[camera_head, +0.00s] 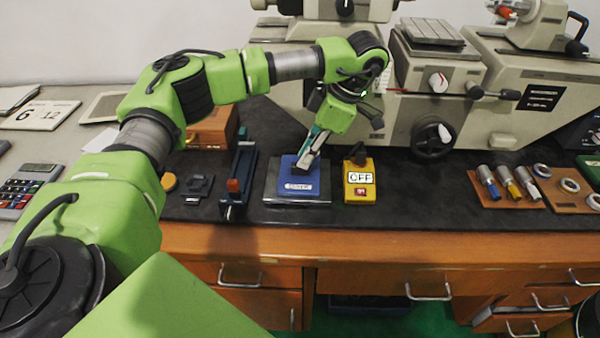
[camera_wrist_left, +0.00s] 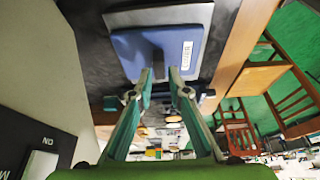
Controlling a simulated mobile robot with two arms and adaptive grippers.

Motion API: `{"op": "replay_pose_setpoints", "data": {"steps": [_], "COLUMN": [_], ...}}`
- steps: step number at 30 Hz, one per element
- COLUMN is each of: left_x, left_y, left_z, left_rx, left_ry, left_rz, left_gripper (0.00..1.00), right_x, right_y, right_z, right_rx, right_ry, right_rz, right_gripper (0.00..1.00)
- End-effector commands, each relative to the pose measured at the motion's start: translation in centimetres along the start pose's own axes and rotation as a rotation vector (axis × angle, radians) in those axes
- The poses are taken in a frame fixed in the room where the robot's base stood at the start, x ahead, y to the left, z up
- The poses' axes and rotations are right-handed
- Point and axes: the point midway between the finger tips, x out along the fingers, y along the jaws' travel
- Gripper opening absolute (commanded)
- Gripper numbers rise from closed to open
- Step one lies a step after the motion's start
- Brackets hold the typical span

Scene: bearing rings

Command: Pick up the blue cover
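The blue cover (camera_head: 298,187) is a flat blue square with a white label and a dark upright handle, lying on a grey base plate (camera_head: 269,193) on the black bench top. In the left wrist view the cover (camera_wrist_left: 129,46) is just beyond the fingertips. My left gripper (camera_head: 303,164) points down at the handle. In the wrist view the left gripper's fingers (camera_wrist_left: 160,76) are apart, one on each side of the handle (camera_wrist_left: 157,62), with gaps showing. Whether either finger touches the handle cannot be told. My right gripper is in neither view.
A yellow OFF switch box (camera_head: 360,181) stands close on the cover's right. A dark blue vise-like tool (camera_head: 238,178) stands on its left. A large beige machine (camera_head: 430,95) stands behind. The wooden bench edge (camera_head: 400,240) runs along the front.

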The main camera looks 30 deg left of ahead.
Motion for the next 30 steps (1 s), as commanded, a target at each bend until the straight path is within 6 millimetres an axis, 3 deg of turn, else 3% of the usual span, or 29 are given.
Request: {"op": "replay_pose_setpoints", "data": {"steps": [4,9,14,17,30], "left_x": [2.2,3.3,3.4,3.3,3.0], "left_y": [0.0,0.0,0.0,0.0,0.0], "left_z": [0.1,0.2,0.2,0.2,0.1], "left_rx": [-0.001,0.0,0.0,0.0,-0.001], "left_ry": [0.003,0.001,0.001,0.001,0.0], "left_rz": [-0.002,0.0,0.0,0.0,0.0], "left_gripper": [0.17,0.17,0.17,0.0,0.0], "right_x": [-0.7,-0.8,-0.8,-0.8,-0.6], "right_y": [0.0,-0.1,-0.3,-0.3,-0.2], "right_z": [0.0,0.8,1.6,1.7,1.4], "right_rx": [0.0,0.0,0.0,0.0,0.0], "right_ry": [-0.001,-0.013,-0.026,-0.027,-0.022], "right_rz": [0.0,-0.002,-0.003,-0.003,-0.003], "right_gripper": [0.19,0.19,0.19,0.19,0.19]}}
